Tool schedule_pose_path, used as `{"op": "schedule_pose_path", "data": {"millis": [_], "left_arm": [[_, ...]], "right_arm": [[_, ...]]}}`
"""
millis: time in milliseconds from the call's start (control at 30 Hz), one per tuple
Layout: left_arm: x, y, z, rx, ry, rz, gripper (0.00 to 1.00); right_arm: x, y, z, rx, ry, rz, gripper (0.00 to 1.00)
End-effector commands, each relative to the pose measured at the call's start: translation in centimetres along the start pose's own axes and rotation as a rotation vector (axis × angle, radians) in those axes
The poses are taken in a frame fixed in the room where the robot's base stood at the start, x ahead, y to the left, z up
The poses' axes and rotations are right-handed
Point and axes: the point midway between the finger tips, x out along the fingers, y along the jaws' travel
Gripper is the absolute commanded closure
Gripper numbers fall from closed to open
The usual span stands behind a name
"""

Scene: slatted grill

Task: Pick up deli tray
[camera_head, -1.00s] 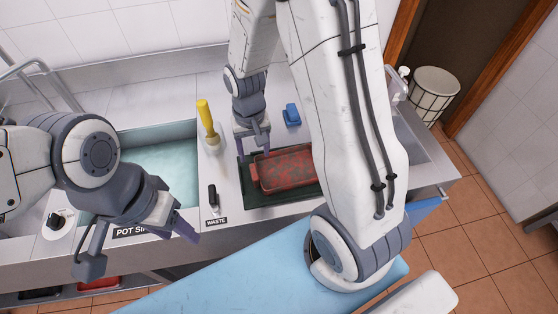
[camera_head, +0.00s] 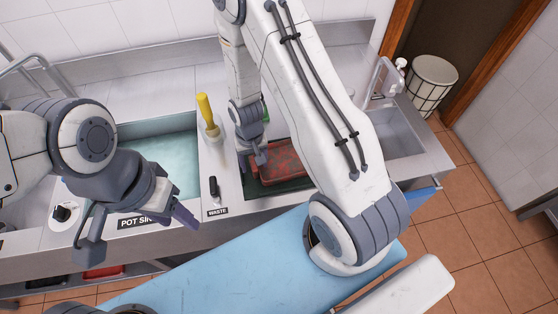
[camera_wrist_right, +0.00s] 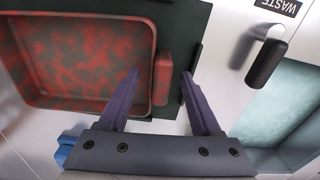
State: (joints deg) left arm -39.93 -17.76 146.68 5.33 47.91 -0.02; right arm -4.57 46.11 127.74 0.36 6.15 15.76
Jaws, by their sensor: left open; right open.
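The deli tray is a red, mottled, rectangular tray (camera_head: 282,160) lying over the dark green waste basin (camera_head: 260,186) in the counter, partly hidden by my right arm. In the right wrist view the tray (camera_wrist_right: 82,62) fills the upper left, and its end handle (camera_wrist_right: 162,78) lies between the fingers. My right gripper (camera_head: 258,158) is open at the tray's left end; in the right wrist view its fingers (camera_wrist_right: 160,78) stand apart on either side of the handle. My left gripper (camera_head: 178,214) is open and empty in front of the pot sink, away from the tray.
A pot sink (camera_head: 160,150) with water lies left of the waste basin. A yellow-handled brush (camera_head: 207,115) stands between them, with a black tap handle (camera_head: 213,188) in front. A blue object (camera_wrist_right: 68,148) lies near the tray. An empty sink (camera_head: 395,130) is at right.

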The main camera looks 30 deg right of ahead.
Motion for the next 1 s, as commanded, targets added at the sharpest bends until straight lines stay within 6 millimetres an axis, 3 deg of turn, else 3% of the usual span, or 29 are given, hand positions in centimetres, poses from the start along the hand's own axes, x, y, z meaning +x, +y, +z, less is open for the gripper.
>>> {"op": "schedule_pose_path", "data": {"millis": [133,167,300,333,767,1000], "left_arm": [[0.0,0.0,0.0,0.0,0.0,0.0,0.5],[0.0,0.0,0.0,0.0,0.0,0.0,0.5],[0.0,0.0,0.0,0.0,0.0,0.0,0.5],[0.0,0.0,0.0,0.0,0.0,0.0,0.5],[0.1,0.0,0.0,0.0,0.0,0.0,0.5],[0.9,-0.1,0.1,-0.002,0.0,0.0,0.5]], "right_arm": [[0.0,0.0,0.0,0.0,0.001,0.0,0.35],[0.0,0.0,0.0,0.0,0.001,0.0,0.39],[0.0,0.0,0.0,0.0,0.0,0.0,0.92],[0.0,0.0,0.0,0.0,0.0,0.0,1.0],[-0.3,0.0,-0.1,0.0,0.002,-0.001,1.0],[-2.1,0.0,-0.1,0.0,0.004,-0.001,1.0]]}}
